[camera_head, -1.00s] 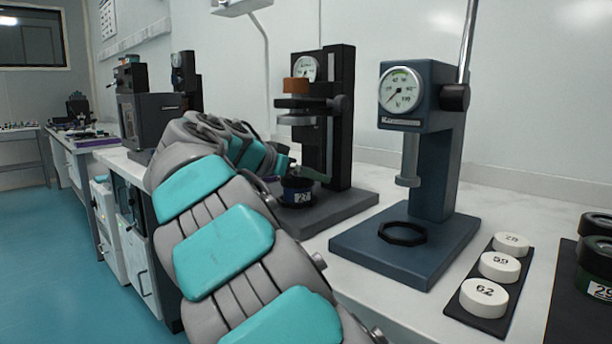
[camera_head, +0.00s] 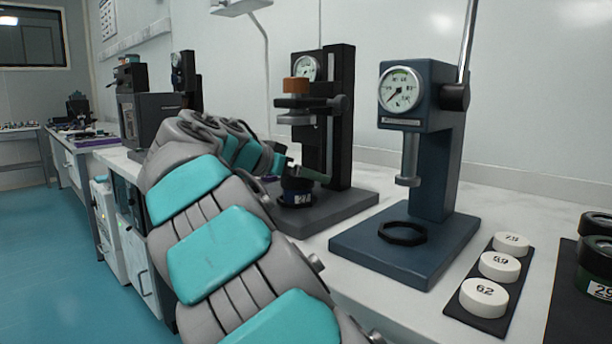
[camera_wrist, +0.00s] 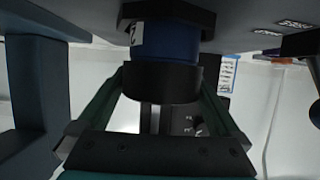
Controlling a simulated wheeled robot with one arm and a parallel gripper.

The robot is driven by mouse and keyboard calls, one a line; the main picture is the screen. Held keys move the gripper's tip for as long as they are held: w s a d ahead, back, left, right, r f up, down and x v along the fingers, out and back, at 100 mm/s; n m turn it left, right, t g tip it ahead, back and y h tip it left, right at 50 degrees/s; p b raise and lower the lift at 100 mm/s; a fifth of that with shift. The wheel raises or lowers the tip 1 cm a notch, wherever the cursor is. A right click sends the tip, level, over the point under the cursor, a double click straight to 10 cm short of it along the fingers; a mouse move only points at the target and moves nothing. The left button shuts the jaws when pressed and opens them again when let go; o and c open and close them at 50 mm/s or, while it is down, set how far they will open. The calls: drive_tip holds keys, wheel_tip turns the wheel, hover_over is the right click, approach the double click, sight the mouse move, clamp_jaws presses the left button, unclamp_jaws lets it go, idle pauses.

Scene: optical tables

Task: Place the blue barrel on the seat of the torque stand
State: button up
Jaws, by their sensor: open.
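The blue barrel (camera_head: 297,193), with a dark cap and a white label, stands upright at the base of the black dial stand (camera_head: 342,120). In the wrist view, which looks upside down, the barrel (camera_wrist: 168,42) has its far end at a dark ring (camera_wrist: 190,13). My gripper (camera_head: 303,172) is at the barrel's top; its open fingers (camera_wrist: 164,88) lie on either side of the cap. Whether they touch it I cannot tell. A blue dial stand (camera_head: 437,170) with an empty black ring seat (camera_head: 402,233) is to the right. Which stand is the torque stand I cannot tell.
Several white numbered discs (camera_head: 484,297) lie on a black strip at the right. Dark jars (camera_head: 597,262) stand at the far right edge. The black stand's upper clamp and orange block (camera_head: 296,85) are just above my gripper. Bare bench lies between the stands and discs.

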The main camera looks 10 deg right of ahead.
drive_tip(key=v, duration=1.1)
drive_tip(key=shift+s, duration=0.1)
idle(0.7)
